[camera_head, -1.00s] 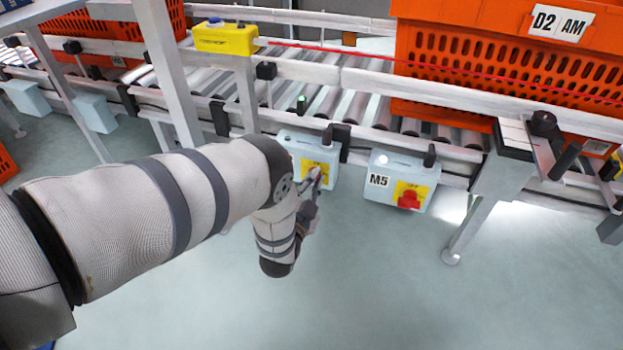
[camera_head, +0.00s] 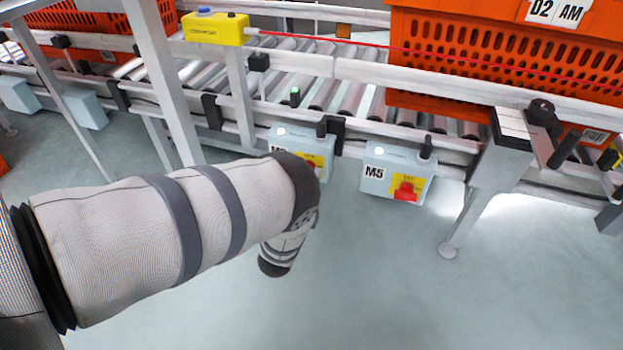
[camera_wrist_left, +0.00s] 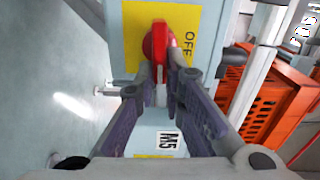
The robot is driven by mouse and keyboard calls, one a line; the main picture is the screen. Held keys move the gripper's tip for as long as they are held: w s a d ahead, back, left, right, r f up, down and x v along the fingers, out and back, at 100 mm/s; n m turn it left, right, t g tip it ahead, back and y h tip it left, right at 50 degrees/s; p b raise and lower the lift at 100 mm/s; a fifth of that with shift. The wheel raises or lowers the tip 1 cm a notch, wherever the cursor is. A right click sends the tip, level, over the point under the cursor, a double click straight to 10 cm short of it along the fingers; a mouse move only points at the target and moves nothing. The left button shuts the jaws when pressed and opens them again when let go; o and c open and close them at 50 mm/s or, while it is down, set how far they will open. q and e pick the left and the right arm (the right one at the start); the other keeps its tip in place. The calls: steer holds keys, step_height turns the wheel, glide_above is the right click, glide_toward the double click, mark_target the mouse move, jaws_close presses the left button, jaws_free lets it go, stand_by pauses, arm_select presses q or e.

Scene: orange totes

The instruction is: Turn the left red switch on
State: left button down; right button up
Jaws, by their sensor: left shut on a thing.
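The left switch box (camera_head: 284,135) hangs under the conveyor rail; my left arm covers its lower part. In the left wrist view the red switch (camera_wrist_left: 157,42) sits on a yellow plate (camera_wrist_left: 203,18) marked OFF. My left gripper (camera_wrist_left: 161,77) has its fingers closed on the switch's red handle, which stands upright in that view. In the head view this gripper is hidden behind my arm. My right gripper is not in view.
A second box labelled M5 (camera_head: 373,157), with its own red switch (camera_head: 405,190), hangs just to the right. Orange totes (camera_head: 478,60) stand on the roller conveyor (camera_head: 352,94). A grey support leg (camera_head: 160,80) rises left of the boxes. The floor in front is clear.

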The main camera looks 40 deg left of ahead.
arm_select(q)
steer(key=shift+w+r+m, duration=0.2)
steer(key=shift+w+m, duration=0.05)
steer(key=shift+m, duration=0.25)
steer(key=c, duration=1.7)
jaws_free()
steer(key=shift+f, duration=0.1)
steer(key=shift+f, duration=0.1)
steer(key=v, duration=1.2)
steer(key=shift+d, duration=0.1)
